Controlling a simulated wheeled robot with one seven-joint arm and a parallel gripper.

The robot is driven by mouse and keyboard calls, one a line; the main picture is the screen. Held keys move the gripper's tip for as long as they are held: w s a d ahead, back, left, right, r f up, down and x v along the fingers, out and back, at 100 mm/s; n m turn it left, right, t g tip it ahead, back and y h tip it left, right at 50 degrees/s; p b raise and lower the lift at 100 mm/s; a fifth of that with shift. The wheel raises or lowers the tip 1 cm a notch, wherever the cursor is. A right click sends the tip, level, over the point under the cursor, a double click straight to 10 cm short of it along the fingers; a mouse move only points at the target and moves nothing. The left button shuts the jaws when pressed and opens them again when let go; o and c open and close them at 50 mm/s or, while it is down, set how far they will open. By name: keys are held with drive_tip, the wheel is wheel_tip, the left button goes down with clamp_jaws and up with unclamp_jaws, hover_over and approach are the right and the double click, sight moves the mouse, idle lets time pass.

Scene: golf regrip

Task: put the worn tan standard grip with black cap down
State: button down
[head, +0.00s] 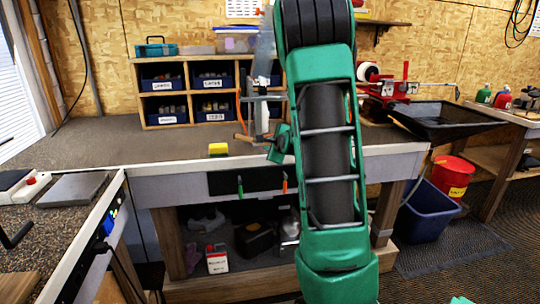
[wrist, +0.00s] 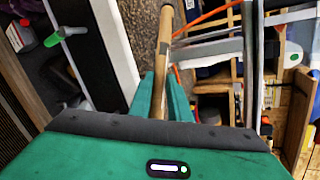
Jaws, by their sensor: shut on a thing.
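The worn tan grip (wrist: 163,45) is a slim tan stick in the wrist view, running up from between the green fingers of my gripper (wrist: 160,90). My gripper is shut on it. In the head view the grip (head: 244,138) shows as a short brown piece left of my gripper (head: 277,146), above the back bench's front part. I cannot make out its black cap. My arm hides part of the bench to the right.
A yellow block (head: 218,149) sits near the front edge of the bench (head: 185,148). A wooden cubby (head: 187,93) with labelled blue bins stands behind, beside an upright metal stand (head: 262,100). A black tray (head: 445,118) is at right. The bench's left part is clear.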

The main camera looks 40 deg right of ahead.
wheel_tip(320, 180, down, 4)
idle(0.4)
drive_tip(key=c, duration=1.7)
unclamp_jaws()
drive_tip(key=shift+o, duration=0.2)
